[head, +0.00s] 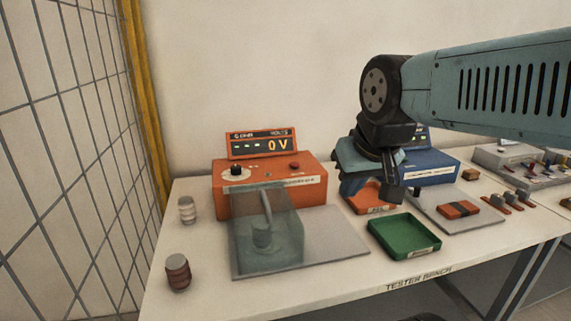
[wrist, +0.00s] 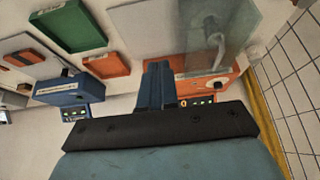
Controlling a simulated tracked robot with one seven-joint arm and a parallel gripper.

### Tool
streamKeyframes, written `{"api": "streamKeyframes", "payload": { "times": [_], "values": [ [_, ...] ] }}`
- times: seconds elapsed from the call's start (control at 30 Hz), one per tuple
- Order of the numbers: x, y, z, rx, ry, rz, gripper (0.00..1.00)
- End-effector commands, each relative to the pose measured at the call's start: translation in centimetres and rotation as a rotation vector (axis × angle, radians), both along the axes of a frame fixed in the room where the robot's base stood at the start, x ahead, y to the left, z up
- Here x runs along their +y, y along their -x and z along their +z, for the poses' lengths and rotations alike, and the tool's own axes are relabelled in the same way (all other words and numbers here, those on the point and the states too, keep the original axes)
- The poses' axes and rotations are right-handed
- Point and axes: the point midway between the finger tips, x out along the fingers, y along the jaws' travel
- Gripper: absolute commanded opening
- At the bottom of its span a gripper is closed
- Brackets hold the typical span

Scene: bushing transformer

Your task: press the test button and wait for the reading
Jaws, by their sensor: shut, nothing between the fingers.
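In the wrist view my shut fingers (wrist: 157,68) lie left of the orange tester (wrist: 203,88); I cannot make out the red button there.
A blue tester (head: 430,168) stands behind my gripper, partly hidden. An orange tray (head: 370,197) and a green tray (head: 403,236) lie below and in front. A brown bushing (head: 177,271) and a pale bushing (head: 187,209) stand at the left. A mesh fence (head: 75,160) borders the left side.

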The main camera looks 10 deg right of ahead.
Motion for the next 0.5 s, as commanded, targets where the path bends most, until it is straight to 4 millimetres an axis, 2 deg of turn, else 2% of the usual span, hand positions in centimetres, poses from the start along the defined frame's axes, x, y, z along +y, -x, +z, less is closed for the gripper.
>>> {"api": "streamKeyframes", "payload": {
  "times": [0.17,0.27,0.37,0.5],
  "values": [
    [0.1,-0.6,0.2,-0.003,-0.007,-0.007,0.00],
    [0.3,-2.2,0.7,-0.015,-0.029,-0.026,0.00],
    [0.5,-5.1,1.4,-0.034,-0.068,-0.065,0.00],
    [0.9,-10.3,2.3,-0.074,-0.136,-0.132,0.00]
  ]
}}
